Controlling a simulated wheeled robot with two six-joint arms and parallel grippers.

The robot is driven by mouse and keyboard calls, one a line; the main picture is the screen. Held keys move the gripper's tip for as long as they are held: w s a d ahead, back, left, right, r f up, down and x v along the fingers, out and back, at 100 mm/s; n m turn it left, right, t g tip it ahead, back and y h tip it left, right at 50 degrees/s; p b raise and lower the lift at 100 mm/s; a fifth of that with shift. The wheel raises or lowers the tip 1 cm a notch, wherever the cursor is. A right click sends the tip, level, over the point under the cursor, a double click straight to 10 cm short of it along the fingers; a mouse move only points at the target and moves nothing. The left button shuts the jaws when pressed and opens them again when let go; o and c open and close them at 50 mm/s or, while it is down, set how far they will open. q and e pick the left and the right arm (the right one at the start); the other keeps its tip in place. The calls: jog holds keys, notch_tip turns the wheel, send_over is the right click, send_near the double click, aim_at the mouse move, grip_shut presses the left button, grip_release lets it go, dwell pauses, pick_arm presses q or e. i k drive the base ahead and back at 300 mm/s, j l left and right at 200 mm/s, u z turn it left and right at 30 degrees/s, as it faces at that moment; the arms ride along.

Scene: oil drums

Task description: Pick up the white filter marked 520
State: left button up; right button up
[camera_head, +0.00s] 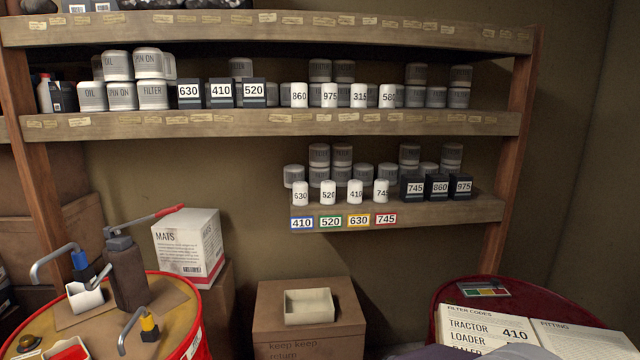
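The white filter marked 520 (328,193) stands upright on the lower, shorter shelf (430,213). It is between the white filter marked 630 (300,194) and the white filter marked 410 (355,192); a white filter marked 745 (381,191) stands farther right. Grey cans stand behind this row. A green-edged 520 label (331,222) is on the shelf's front edge below. A dark box also marked 520 (254,93) stands on the shelf above. Neither of my grippers shows in the head view.
Dark boxes (438,187) stand right of the white filters. A red-rimmed drum (183,300) with a pump and tools is at front left. Another drum (437,300) bears an open book (545,335). A cardboard box (270,310) holds a pale tray (309,294) below the shelf.

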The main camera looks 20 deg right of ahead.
aim_at(328, 187)
jog(key=i+z, duration=0.2)
jog(key=i, duration=0.65)
jog(key=i+j+z, duration=0.2)
jog(key=i, duration=0.6)
jog(key=i+l, duration=0.05)
